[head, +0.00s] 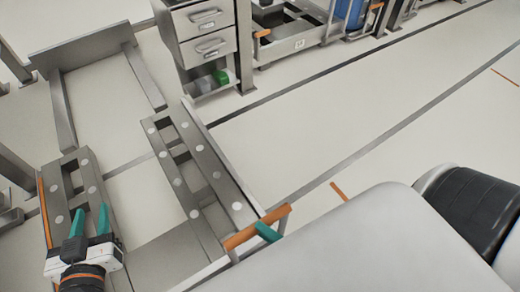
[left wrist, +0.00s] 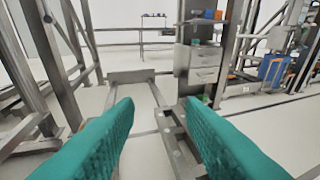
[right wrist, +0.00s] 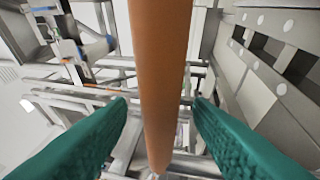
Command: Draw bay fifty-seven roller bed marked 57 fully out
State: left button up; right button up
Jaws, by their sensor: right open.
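A grey roller bed (head: 212,172) with pale round rollers along its beams lies at the left of the head view; its number 57 is not readable. An orange handle bar (head: 257,227) crosses its near right corner. My right gripper (right wrist: 160,110) is open, with the orange bar (right wrist: 160,70) between its spread fingers; contact cannot be told. In the head view only a green finger shows by the bar, the rest hidden behind my pale arm. My left gripper (head: 90,221) is open and empty above the left roller beam (head: 70,180).
A grey drawer cabinet (head: 205,40) stands behind the bed. Other bay frames (head: 300,35) line the back, one with a blue container (head: 350,12). An upright grey plate (head: 82,48) closes the rails' far end. The pale floor (head: 330,120) right of the bed is clear.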

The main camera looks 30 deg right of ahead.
pick_arm(q)
jog(key=shift+s+a+f+g+y, duration=0.2)
jog(key=shift+s+f+g, duration=0.1)
jog(key=shift+f+g, duration=0.25)
jog(key=shift+s+a+f+g+y, duration=0.2)
jog(key=shift+s+f+g, duration=0.15)
jog(key=shift+f, duration=0.3)
pick_arm(e)
jog(key=v, duration=1)
jog(key=shift+s, duration=0.25)
pick_arm(q)
jog(key=shift+w, duration=0.1)
pick_arm(e)
jog(key=shift+d, duration=0.1)
